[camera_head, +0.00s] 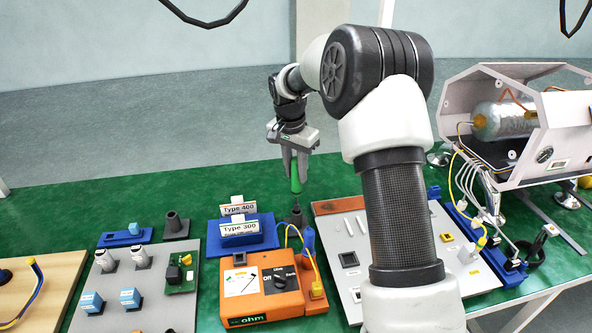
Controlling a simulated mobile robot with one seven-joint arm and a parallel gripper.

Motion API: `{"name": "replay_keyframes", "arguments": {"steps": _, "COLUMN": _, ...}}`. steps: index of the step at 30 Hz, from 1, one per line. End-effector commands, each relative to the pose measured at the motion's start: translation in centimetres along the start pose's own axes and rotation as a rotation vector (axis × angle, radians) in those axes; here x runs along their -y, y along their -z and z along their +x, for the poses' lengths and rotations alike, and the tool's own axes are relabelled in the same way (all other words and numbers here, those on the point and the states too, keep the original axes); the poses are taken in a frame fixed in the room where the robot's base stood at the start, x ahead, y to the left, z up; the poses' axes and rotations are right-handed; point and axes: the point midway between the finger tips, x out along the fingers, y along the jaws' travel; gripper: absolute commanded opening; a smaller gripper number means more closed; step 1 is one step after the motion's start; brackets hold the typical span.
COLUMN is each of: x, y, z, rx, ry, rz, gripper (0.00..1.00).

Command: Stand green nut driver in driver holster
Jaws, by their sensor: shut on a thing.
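The green nut driver (296,182) hangs upright, handle up and shaft down, in my gripper (295,165). The gripper is shut on its handle above the middle of the green table. A dark grey upright socket (296,216), which looks like the driver holster, stands directly below the driver in the picture. The shaft's tip appears close to the socket's top; I cannot tell whether it is inside or just above or behind it. A similar dark grey socket on a square base (174,224) stands farther left.
An orange ohm meter (262,290) with yellow leads sits in front of the socket. A blue stand with Type 400 and Type 300 cards (240,228) is to the left. My arm hides part of the grey panel (345,240).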

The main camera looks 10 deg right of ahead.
Motion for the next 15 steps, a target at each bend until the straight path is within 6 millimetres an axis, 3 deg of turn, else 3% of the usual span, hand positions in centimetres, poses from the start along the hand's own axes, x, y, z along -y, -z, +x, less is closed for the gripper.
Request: {"name": "replay_keyframes", "arguments": {"steps": 15, "x": 0.03, "y": -0.04, "z": 0.53, "rx": -0.001, "ry": 0.001, "rz": 0.0, "gripper": 0.0}}
